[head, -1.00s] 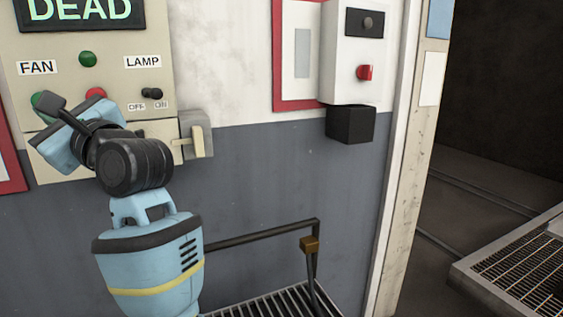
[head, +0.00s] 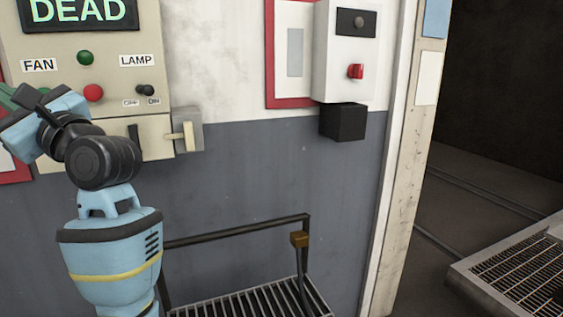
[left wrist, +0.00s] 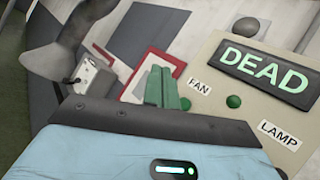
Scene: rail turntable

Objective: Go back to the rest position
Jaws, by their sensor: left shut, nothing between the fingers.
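My left gripper shows its green fingers together and empty in the left wrist view (left wrist: 163,88). In the head view my left arm comes up at the left, and the gripper is mostly hidden behind my blue and black wrist at the left edge. It is in front of the left side of the beige control panel (head: 60,50) and holds nothing. My right gripper is in neither view.
The panel has a DEAD display (head: 78,12), a green button (head: 85,58), a red button (head: 93,92) and a LAMP switch (head: 145,90). A lever box (head: 188,130) juts out at its right. A railing (head: 240,231) stands over a floor grate (head: 250,305). A dark doorway opens at the right.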

